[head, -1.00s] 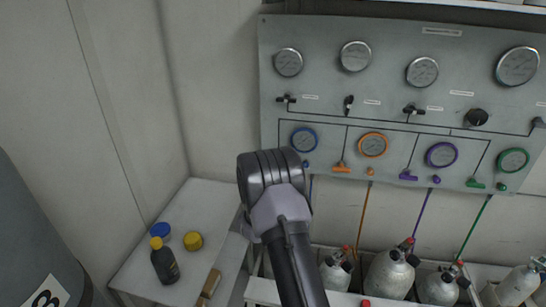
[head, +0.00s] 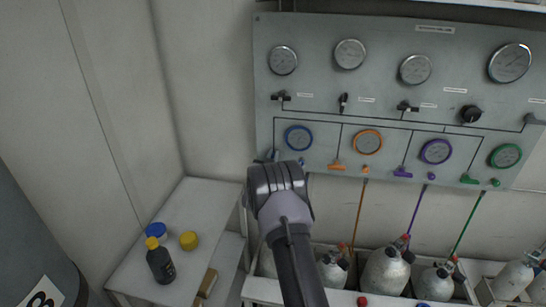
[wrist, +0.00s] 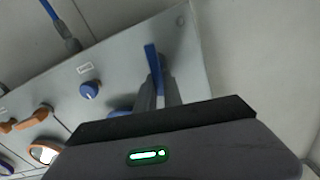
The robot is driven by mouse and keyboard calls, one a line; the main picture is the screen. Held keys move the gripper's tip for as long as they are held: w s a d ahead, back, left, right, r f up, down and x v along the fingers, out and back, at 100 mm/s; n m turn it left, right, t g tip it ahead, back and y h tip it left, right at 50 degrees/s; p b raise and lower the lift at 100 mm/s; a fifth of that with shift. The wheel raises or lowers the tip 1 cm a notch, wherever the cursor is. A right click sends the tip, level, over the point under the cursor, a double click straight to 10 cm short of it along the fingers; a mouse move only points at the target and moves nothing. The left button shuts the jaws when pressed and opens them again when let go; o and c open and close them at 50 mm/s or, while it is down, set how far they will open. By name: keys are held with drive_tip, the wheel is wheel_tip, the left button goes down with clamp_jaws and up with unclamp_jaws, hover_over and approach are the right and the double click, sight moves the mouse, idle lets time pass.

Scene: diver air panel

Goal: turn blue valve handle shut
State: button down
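The blue valve handle (wrist: 152,60) shows in the wrist view as a narrow blue bar, standing nearly upright in the picture near the panel's corner. My gripper (wrist: 160,88) is at it, with one grey finger on either side of its lower part. The fingers are close to the bar, but I cannot tell whether they press on it. In the head view my arm hides the gripper and most of the handle; a bit of blue (head: 272,154) shows beside the arm, below the blue-rimmed gauge (head: 298,138).
The grey panel (head: 400,30) also carries orange (head: 337,166), purple (head: 402,174) and green (head: 469,180) handles. A small blue knob (wrist: 89,90) is near the handle. Gas cylinders (head: 384,272) stand below. A side table (head: 190,205) holds a bottle (head: 160,262) and lids.

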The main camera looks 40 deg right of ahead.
sight(280, 156)
drive_tip(key=shift+f, duration=0.1)
drive_tip(key=m+b, duration=0.1)
drive_tip(key=b, duration=0.3)
drive_tip(key=f+m+b, duration=0.1)
drive_tip(key=m+b, duration=0.1)
drive_tip(key=b, duration=0.2)
drive_tip(key=shift+s+d, duration=0.15)
drive_tip(key=shift+s, duration=0.05)
drive_tip(key=shift+s+d+f+m+b, duration=0.15)
drive_tip(key=shift+s+f+m+b, duration=0.05)
drive_tip(key=shift+m+b, duration=2.1)
drive_tip(key=shift+s+d+f+m+b, duration=0.15)
drive_tip(key=shift+m+b, duration=1.95)
drive_tip(key=shift+b, duration=0.3)
drive_tip(key=shift+s+d+f+m+b, duration=0.15)
drive_tip(key=shift+s+f+m+b, duration=0.05)
drive_tip(key=shift+m+b, duration=2.1)
drive_tip(key=c, duration=1.5)
unclamp_jaws()
